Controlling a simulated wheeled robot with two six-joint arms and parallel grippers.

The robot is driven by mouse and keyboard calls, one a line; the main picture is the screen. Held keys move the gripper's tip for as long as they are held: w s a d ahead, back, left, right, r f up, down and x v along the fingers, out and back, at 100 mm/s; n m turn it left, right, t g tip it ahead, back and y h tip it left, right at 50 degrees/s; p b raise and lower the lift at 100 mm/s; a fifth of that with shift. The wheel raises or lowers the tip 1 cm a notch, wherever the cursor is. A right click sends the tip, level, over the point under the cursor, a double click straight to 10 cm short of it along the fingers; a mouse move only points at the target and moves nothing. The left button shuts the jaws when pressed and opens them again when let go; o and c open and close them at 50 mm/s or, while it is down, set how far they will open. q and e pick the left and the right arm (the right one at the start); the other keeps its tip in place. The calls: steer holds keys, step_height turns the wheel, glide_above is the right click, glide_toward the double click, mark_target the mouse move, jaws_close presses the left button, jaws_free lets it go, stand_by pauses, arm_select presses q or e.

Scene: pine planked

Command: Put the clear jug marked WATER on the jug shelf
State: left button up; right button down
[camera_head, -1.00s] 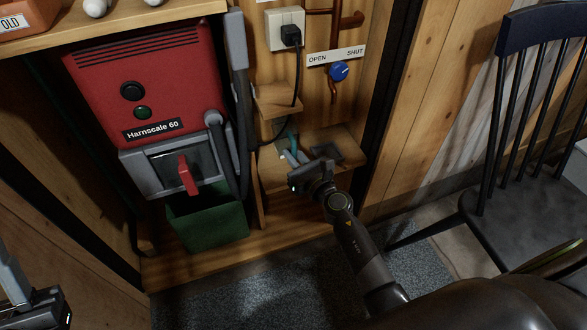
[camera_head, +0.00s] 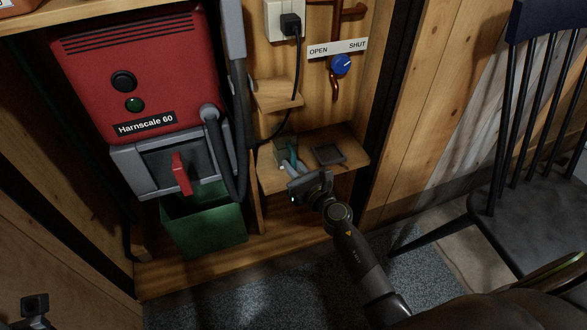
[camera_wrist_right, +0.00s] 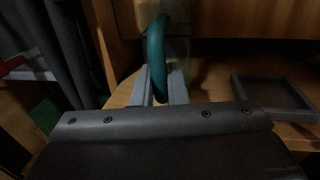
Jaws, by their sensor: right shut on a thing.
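The clear jug (camera_head: 285,150) has a teal handle (camera_head: 293,157) and is at the left end of the low wooden shelf (camera_head: 350,141). I cannot read any marking on it, and whether its base touches the shelf is unclear. My right gripper (camera_head: 298,176) reaches in from the front and is shut on the handle. In the right wrist view the handle (camera_wrist_right: 156,50) stands upright between the grey fingers (camera_wrist_right: 156,86), with the dim clear body behind it. Only a small part of my left gripper (camera_head: 35,304) shows at the lower left; its jaws are unclear.
A dark square tray (camera_head: 328,154) lies on the low shelf to the right of the jug. A small upper shelf (camera_head: 278,94) and a black cable hang close above. The red machine (camera_head: 145,75) with its grey hose and green bin (camera_head: 205,225) stands left. A chair (camera_head: 510,200) is right.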

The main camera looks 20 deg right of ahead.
steer(key=shift+f, duration=0.2)
steer(key=c, duration=1.4)
jaws_free()
steer(key=shift+r, duration=0.1)
steer(key=shift+c, duration=0.2)
steer(key=shift+r, duration=0.1)
